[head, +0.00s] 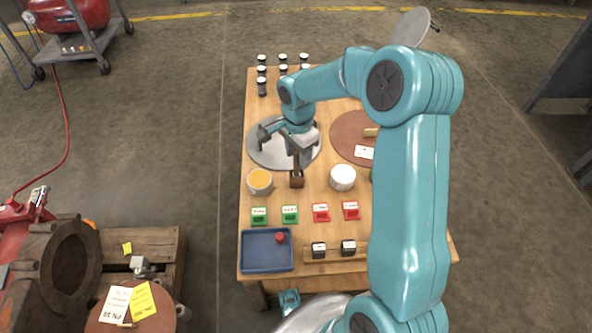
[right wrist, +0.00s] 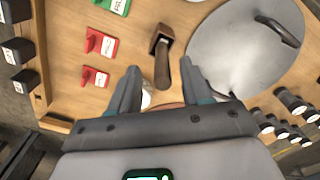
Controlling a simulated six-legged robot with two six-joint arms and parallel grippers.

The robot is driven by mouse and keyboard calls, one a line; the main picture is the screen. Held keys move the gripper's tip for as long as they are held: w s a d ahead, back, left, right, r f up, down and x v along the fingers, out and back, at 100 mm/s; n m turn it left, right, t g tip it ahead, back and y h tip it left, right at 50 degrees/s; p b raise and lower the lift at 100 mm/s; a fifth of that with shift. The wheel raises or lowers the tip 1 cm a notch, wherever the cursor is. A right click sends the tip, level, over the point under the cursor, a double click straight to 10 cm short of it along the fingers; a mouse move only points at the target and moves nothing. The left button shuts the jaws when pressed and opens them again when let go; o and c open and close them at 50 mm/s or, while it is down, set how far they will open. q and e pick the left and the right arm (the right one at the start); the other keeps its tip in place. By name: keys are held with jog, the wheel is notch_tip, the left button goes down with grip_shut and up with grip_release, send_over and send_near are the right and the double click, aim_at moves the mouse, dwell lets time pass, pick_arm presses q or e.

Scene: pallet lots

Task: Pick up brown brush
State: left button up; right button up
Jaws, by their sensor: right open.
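The brown brush (head: 297,179) is on the wooden table, beside the front edge of the grey round plate. In the right wrist view, the brush (right wrist: 162,43) has a dark block-like head at the top and a brown handle pointing towards my gripper. My right gripper (head: 287,138) is over the plate, at the handle end of the brush. In the right wrist view, its fingers (right wrist: 159,68) are apart, with the handle end lined up between them. I cannot tell the height gap, and no grip shows. My left gripper is not in view.
The grey plate (head: 268,152) has a dark handle. An orange-topped tub (head: 260,181) and a white tub (head: 343,177) flank the brush. Green and red card holders (head: 321,212), a blue tray (head: 267,251) and several black-and-white jars (head: 283,70) also stand on the table.

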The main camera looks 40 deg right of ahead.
notch_tip(320, 180, down, 3)
jog(key=shift+w+a+f+b, duration=0.1)
jog(key=shift+f+b, duration=0.05)
jog(key=shift+b, duration=0.2)
grip_shut()
